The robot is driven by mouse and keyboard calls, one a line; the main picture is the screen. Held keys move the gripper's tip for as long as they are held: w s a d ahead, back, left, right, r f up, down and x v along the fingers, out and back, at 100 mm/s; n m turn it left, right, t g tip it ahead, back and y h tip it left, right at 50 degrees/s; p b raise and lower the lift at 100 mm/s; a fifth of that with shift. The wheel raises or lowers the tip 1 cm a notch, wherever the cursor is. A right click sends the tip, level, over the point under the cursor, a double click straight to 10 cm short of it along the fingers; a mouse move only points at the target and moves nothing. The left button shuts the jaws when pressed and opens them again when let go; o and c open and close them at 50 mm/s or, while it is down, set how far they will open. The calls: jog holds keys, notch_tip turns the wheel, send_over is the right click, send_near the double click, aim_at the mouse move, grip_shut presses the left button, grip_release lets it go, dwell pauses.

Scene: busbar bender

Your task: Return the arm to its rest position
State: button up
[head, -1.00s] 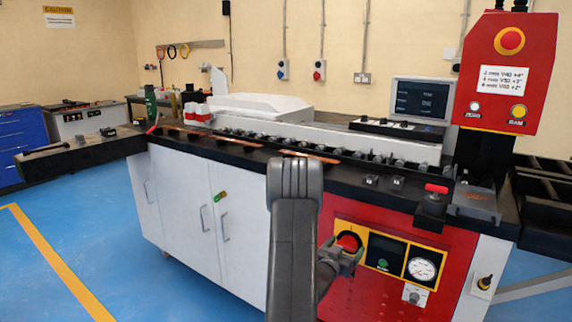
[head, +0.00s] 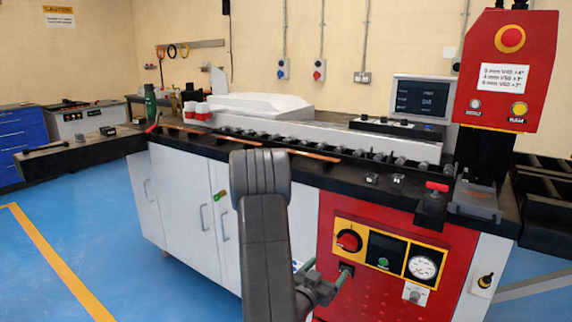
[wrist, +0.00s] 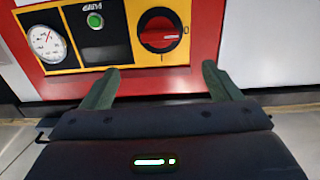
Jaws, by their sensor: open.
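My arm (head: 264,225) rises in front of the bender cabinet in the head view. My gripper (head: 328,270) is low in front of the red panel, below and left of the red rotary knob (head: 349,240). In the wrist view, my gripper's two green fingers (wrist: 160,72) stand wide apart with nothing between them. The knob (wrist: 160,35) is ahead of the fingers and apart from them.
The red cabinet front (head: 395,270) carries a green button (head: 383,262) and a pressure gauge (head: 422,267). The black worktop (head: 330,177) with a copper bar (head: 314,156) lies behind my arm. Blue floor (head: 105,235) is open at left.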

jog(key=x, duration=1.3)
jog(key=shift+d+p, duration=0.15)
jog(key=shift+p, duration=0.15)
jog(key=shift+w+d+r+m+p, duration=0.1)
jog(key=shift+w+m+p, duration=0.1)
jog(key=shift+m+p, duration=0.65)
jog(key=shift+m, duration=0.05)
jog(key=m+p, duration=0.4)
jog(key=p, duration=0.1)
jog(key=shift+s+r+m, duration=0.1)
jog(key=shift+s+m, duration=0.05)
jog(key=shift+m, duration=0.25)
jog(key=b, duration=0.2)
send_near(346, 245)
jog(key=shift+n+y, duration=0.4)
jog(key=v, duration=0.4)
jog(key=shift+s+a, duration=0.25)
jog(key=shift+a, duration=0.05)
